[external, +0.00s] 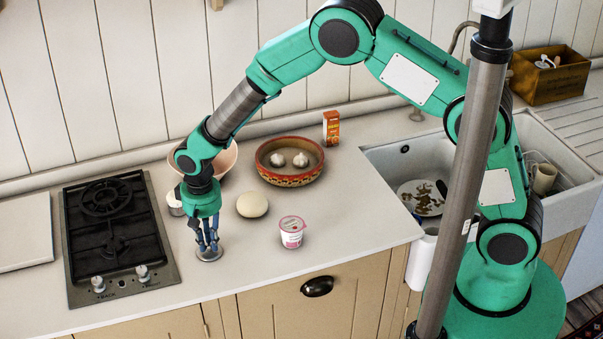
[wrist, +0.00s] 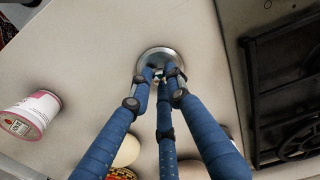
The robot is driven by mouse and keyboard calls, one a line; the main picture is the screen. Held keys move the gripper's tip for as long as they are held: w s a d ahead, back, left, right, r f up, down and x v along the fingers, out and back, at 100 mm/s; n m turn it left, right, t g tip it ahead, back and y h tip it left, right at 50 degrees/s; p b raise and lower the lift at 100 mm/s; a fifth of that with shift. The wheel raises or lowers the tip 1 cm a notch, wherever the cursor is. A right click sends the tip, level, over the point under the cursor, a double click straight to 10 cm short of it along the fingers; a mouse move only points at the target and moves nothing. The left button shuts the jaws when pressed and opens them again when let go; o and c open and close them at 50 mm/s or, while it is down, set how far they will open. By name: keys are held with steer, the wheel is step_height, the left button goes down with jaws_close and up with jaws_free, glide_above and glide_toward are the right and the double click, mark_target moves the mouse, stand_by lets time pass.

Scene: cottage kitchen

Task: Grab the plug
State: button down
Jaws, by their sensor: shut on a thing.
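The plug is a round, flat metal disc (external: 209,254) on the counter, to the right of the hob. It also shows in the wrist view as a silvery disc (wrist: 160,57) with a small raised middle part. My gripper (external: 208,247) points straight down over it, with blue fingers. In the wrist view the fingertips (wrist: 160,76) are closed together around the middle part of the plug. The fingers hide part of the disc. The plug looks to be at counter level; I cannot tell whether it touches the counter.
A black gas hob (external: 115,235) is close on the left. A yoghurt cup (external: 291,232), a pale round object (external: 252,205) and a patterned bowl (external: 289,178) with garlic stand to the right. A pink bowl (external: 228,158) is behind my wrist. The counter's front strip is clear.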

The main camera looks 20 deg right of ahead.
mark_target(212, 243)
steer(key=shift+r, duration=0.15)
steer(key=shift+r, duration=0.45)
steer(key=shift+s+d+r, duration=0.1)
steer(key=shift+r, duration=0.55)
steer(key=shift+s+d+r, duration=0.1)
steer(key=shift+r, duration=0.5)
steer(key=s+d, duration=0.3)
steer(key=s+d+r, duration=0.1)
steer(key=s+d, duration=0.6)
steer(key=d, duration=0.1)
steer(key=shift+s+r, duration=0.2)
steer(key=shift+s, duration=0.15)
